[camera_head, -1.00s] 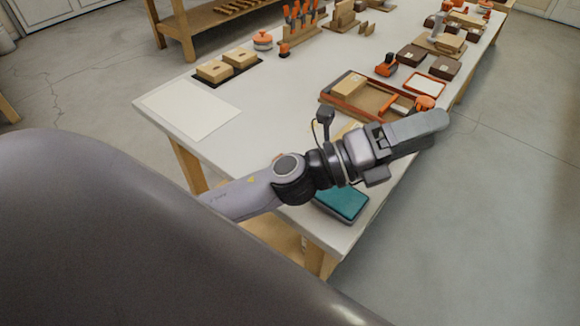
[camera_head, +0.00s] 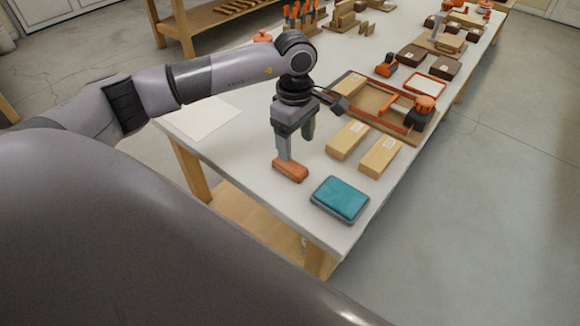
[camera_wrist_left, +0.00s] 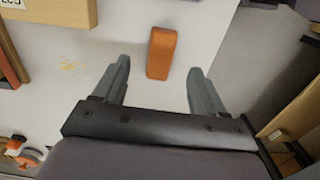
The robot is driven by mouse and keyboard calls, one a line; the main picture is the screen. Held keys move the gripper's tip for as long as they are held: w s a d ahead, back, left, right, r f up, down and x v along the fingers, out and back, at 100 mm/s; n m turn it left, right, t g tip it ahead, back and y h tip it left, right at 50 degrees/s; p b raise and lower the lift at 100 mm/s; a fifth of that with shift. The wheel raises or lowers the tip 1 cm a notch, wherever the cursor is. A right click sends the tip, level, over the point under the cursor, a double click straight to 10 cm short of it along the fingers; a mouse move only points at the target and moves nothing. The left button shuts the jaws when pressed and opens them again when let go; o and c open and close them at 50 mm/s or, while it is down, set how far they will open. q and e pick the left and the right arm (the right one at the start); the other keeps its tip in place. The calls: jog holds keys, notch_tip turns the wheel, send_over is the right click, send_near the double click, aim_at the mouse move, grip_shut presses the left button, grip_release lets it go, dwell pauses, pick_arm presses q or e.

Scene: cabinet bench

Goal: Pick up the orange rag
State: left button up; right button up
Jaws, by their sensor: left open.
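The orange rag (camera_head: 291,171) is a small, flat, block-like orange piece lying on the white table near its front edge. My left gripper (camera_head: 296,150) points down over it with the fingers apart. In the left wrist view the rag (camera_wrist_left: 161,53) lies ahead of the open left fingers (camera_wrist_left: 160,72), roughly centred in the gap, with nothing held between them. Whether a finger touches it I cannot tell. My right gripper is in neither view.
A teal-topped box (camera_head: 341,198) sits right of the rag at the table's edge. Two tan wooden blocks (camera_head: 347,140) (camera_head: 380,156) lie behind it. A wooden tray with orange trim (camera_head: 427,132) stands further back. Table left of the rag is mostly clear, with a pale sheet (camera_head: 205,119).

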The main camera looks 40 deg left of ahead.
aim_at(292, 165)
pick_arm(q)
jog(key=shift+a+f, duration=0.1)
jog(key=shift+a, duration=0.35)
jog(key=shift+f, duration=0.4)
notch_tip(292, 165, down, 6)
jog(key=shift+s+d+p, duration=0.1)
jog(key=shift+s+p, duration=0.05)
jog(key=shift+p, duration=0.55)
jog(key=c, duration=1.1)
